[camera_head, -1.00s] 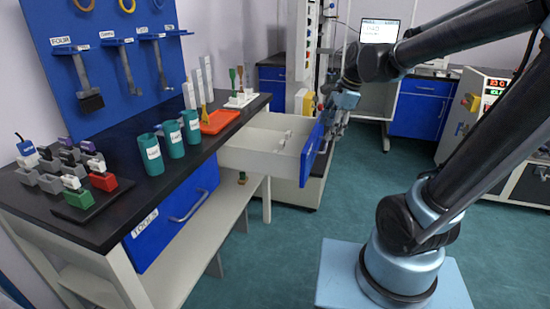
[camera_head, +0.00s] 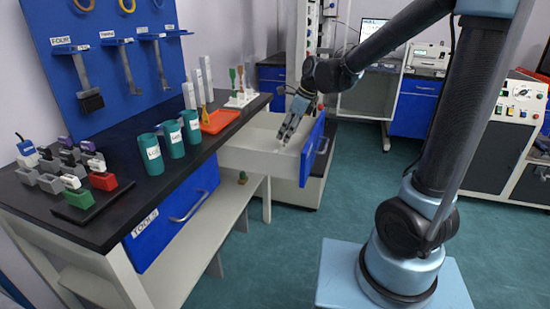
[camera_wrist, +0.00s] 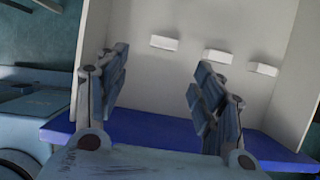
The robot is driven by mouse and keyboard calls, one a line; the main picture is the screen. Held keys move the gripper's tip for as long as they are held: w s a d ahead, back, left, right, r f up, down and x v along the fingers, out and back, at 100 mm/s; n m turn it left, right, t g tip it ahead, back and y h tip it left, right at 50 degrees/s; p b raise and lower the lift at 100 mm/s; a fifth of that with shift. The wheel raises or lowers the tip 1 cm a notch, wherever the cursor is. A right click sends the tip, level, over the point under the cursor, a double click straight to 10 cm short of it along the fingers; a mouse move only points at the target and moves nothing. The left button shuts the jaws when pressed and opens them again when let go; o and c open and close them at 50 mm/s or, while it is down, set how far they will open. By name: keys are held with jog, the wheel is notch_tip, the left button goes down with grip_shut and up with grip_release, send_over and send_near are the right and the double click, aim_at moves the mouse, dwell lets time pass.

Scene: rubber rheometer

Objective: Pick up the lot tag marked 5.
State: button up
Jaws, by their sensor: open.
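Three small white blocks lie in the open drawer and look like the lot tags. In the wrist view they are a left one (camera_wrist: 164,42), a middle one (camera_wrist: 218,56) and a right one (camera_wrist: 264,68). No number can be read on them, so I cannot tell which is marked 5. My gripper (camera_head: 286,136) is over the drawer (camera_head: 245,159), pointing down into it. In the wrist view its two fingers (camera_wrist: 158,88) are spread with nothing between them. In the head view the gripper hides most of the tags.
The drawer's blue front (camera_head: 313,148) and pale side walls surround the space below my gripper. The black bench (camera_head: 115,205) beside it carries teal cups (camera_head: 173,139), an orange tray (camera_head: 218,121) and several small coloured blocks. Open floor lies to the right.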

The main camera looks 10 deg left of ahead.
send_over(276, 151)
jog(key=s+d, duration=0.2)
jog(key=d, duration=0.1)
notch_tip(276, 151, down, 5)
jog(key=shift+a+f, duration=0.1)
jog(key=shift+f, duration=0.05)
jog(key=shift+w+a+x, duration=0.1)
jog(key=shift+w+x, duration=0.05)
jog(key=shift+x, duration=0.8)
jog(key=shift+w+a+x, duration=0.15)
jog(key=shift+w+x, duration=0.05)
jog(key=shift+x, duration=0.75)
jog(key=shift+a+f, duration=0.25)
jog(key=shift+f, duration=0.35)
jog(key=shift+c, duration=0.6)
jog(key=c, duration=0.8)
